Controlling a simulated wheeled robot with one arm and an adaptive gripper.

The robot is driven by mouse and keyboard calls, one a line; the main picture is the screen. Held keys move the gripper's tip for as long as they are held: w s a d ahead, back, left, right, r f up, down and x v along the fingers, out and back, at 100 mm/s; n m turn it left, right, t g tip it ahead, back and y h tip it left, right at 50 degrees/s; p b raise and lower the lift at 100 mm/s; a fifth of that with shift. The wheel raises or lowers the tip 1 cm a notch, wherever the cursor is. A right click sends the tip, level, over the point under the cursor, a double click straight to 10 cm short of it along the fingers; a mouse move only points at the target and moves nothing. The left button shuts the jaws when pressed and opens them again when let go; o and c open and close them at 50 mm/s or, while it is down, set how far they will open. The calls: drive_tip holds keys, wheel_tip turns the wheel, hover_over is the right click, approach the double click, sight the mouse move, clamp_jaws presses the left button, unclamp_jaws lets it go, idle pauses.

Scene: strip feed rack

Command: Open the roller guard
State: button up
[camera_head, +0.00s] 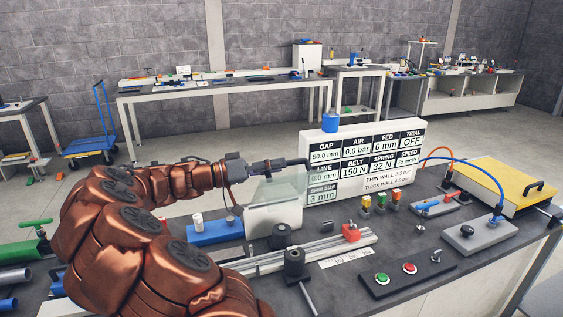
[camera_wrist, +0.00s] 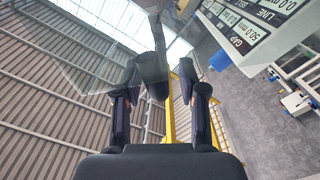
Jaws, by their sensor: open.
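The roller guard (camera_head: 280,188) is a clear panel above a white block (camera_head: 273,219) in the head view. In the wrist view the clear panel (camera_wrist: 85,78) spans the upper left, with a dark handle (camera_wrist: 151,72) at its edge. My gripper (camera_head: 284,164) is at the top of the guard, pointing right. In the wrist view my gripper (camera_wrist: 163,100) is open, with the handle just ahead of and partly between its fingers. Whether a finger touches the handle I cannot tell. The rollers behind the guard cannot be made out.
A rail with a red block (camera_head: 351,232) runs in front. A button panel (camera_head: 407,272) and a yellow plate (camera_head: 497,186) lie to the right.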

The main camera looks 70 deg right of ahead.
drive_tip(key=shift+x, duration=1.1)
clamp_jaws()
